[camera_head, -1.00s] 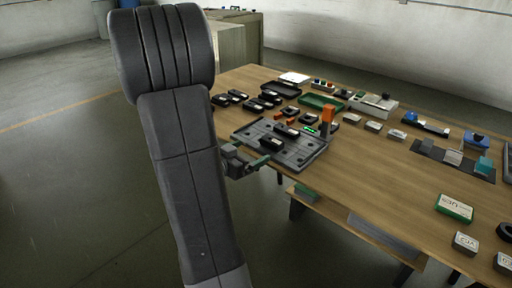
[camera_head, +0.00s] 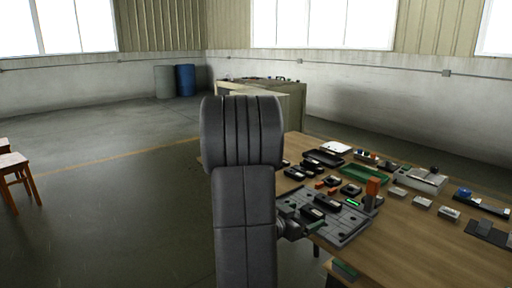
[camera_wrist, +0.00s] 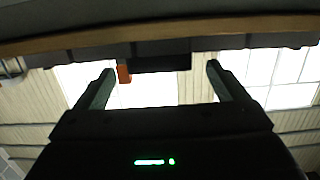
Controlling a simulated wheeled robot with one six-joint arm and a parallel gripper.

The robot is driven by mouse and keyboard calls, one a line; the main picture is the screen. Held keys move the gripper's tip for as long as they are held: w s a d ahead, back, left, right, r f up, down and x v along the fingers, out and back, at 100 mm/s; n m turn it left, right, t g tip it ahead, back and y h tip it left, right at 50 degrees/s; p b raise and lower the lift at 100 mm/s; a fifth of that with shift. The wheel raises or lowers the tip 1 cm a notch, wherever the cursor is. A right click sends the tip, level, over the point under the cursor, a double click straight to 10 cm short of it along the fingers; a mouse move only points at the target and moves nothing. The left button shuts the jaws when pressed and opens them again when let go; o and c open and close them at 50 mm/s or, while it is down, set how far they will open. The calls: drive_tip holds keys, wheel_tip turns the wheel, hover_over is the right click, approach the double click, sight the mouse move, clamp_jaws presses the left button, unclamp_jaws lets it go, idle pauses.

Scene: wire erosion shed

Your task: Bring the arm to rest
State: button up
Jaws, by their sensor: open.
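My gripper (camera_wrist: 160,70) is open, with its two green fingers apart and nothing between them in the wrist view. In the head view my arm stands upright in front of the table's left end, and my gripper (camera_head: 293,227) shows only partly from behind it. It is beside the left edge of a grey fixture plate (camera_head: 345,232); I cannot tell whether they touch.
The wooden table (camera_head: 420,245) carries black parts, a green tray (camera_head: 364,176), an orange upright block (camera_head: 373,187) and small grey boxes. A cabinet (camera_head: 285,105) stands behind. The floor at left is clear.

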sight(316, 210)
drive_tip(key=b+x, duration=0.1)
drive_tip(key=x, duration=0.5)
drive_tip(key=shift+w+d, duration=0.15)
drive_tip(key=shift+d, duration=0.05)
